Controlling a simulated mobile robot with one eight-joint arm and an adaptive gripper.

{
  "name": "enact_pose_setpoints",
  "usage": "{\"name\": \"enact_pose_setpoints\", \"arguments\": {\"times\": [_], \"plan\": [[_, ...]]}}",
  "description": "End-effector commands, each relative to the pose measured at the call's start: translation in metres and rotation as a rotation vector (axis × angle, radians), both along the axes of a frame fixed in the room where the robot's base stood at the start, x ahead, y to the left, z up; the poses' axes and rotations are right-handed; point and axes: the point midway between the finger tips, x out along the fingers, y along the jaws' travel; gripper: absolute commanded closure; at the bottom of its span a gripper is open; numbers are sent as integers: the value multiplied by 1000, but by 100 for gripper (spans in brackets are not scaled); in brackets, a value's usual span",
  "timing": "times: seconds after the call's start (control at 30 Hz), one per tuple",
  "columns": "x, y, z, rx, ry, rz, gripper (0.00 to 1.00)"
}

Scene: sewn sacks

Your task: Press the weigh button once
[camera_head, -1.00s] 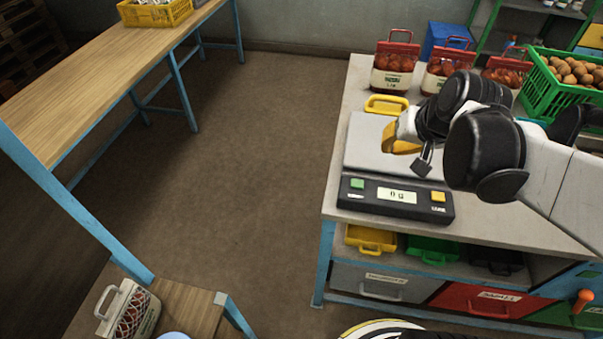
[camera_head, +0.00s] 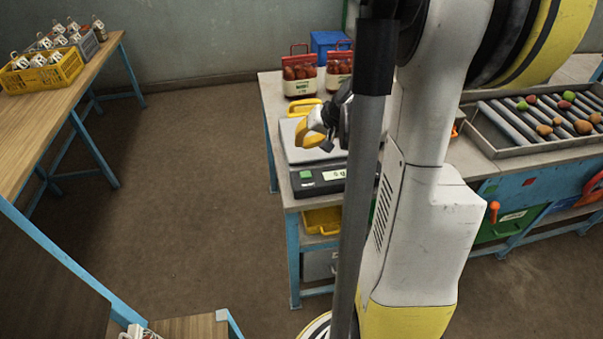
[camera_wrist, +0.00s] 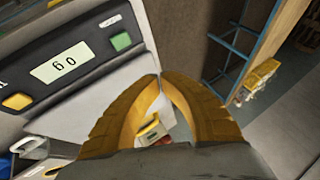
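The grey scale (camera_head: 296,154) stands on a table, with a dark front panel. Its green button (camera_head: 306,174) and lit display (camera_head: 335,175) show; the yellow button is hidden behind my arm in the head view. In the wrist view, the display (camera_wrist: 60,62) reads 0 g upside down, between the green button (camera_wrist: 121,41) and yellow button (camera_wrist: 17,101). The button labels are too small to read. My gripper (camera_head: 304,141) is over the scale's plate, behind the green button. In the wrist view, my gripper (camera_wrist: 160,77) has its yellow fingertips together, holding nothing, apart from both buttons.
A yellow-handled item (camera_head: 304,109) and red-topped sacks (camera_head: 299,75) stand behind the scale. A blue box (camera_head: 328,44) is farther back. A roller tray (camera_head: 540,125) with produce lies right. A wooden bench (camera_head: 40,120) with a yellow crate (camera_head: 45,75) stands left; floor between is clear.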

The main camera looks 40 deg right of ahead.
Motion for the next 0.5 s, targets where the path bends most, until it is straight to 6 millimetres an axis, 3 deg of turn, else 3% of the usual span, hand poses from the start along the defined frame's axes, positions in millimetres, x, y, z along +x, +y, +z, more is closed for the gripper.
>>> {"name": "enact_pose_setpoints", "arguments": {"times": [0.27,0.5], "plan": [[0,0,-13,-1,0,1,100],[0,0,-43,-1,0,1,100]]}}
